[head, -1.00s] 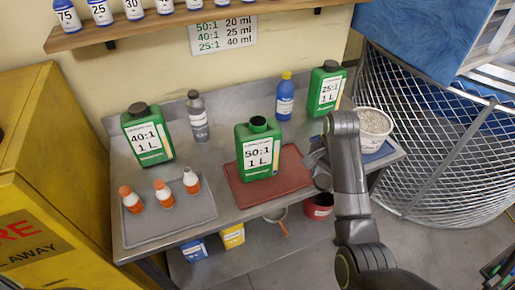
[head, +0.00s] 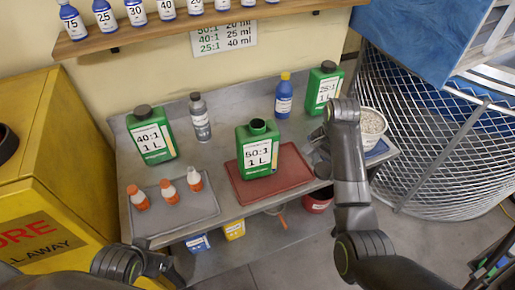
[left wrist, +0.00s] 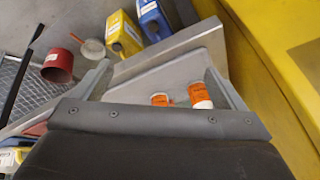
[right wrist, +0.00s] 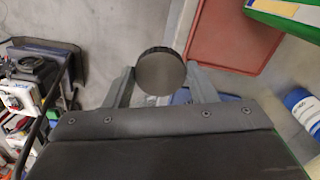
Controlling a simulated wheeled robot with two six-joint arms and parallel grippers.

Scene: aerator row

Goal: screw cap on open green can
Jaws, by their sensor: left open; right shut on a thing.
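The open green can (head: 245,140), labelled 50:1 1 L, stands upright on a red mat (head: 303,168) in the middle of the bench, its dark neck uncovered. My right gripper (head: 322,160) is right of the can, apart from it. In the right wrist view it is shut on a round black cap (right wrist: 160,70), held between the fingertips. A green edge (right wrist: 288,12) shows at the top right there, beside the red mat. My left gripper (left wrist: 162,85) is open and empty in the left wrist view; in the head view its arm is low at the left.
Capped green cans stand at back left (head: 153,143) and back right (head: 322,92). A grey bottle (head: 200,122) and blue bottle (head: 285,100) stand behind. Small orange-and-white bottles sit on a grey tray (head: 190,222). A white tub (head: 372,128) is at the right.

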